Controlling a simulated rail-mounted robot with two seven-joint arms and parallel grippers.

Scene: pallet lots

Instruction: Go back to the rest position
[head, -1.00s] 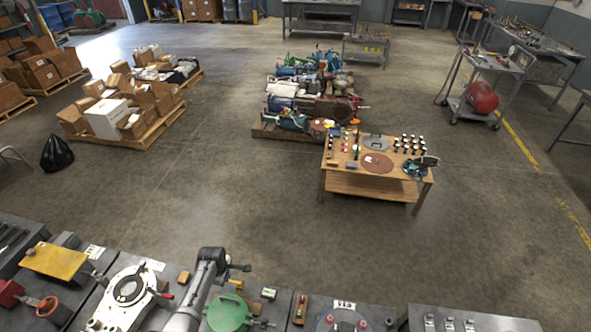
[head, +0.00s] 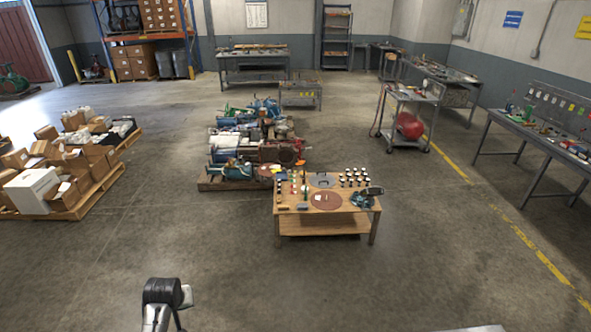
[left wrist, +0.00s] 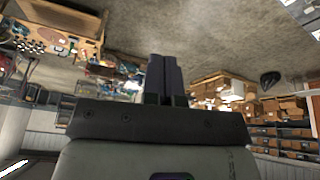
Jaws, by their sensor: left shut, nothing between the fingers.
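My left gripper (left wrist: 163,60) shows in the left wrist view, its two dark fingers together with nothing between them. It points out over open floor and touches nothing that I can see. In the head view only a dark and grey piece of my arm rises at the bottom, left of centre; no fingers can be made out there. My right gripper is in neither view.
A wooden table (head: 326,228) with small parts stands ahead. Behind it is a pallet (head: 235,183) of machines; boxes on a pallet (head: 72,209) stand left. A cart (head: 404,118) and a workbench (head: 527,137) are at right. The floor between is clear.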

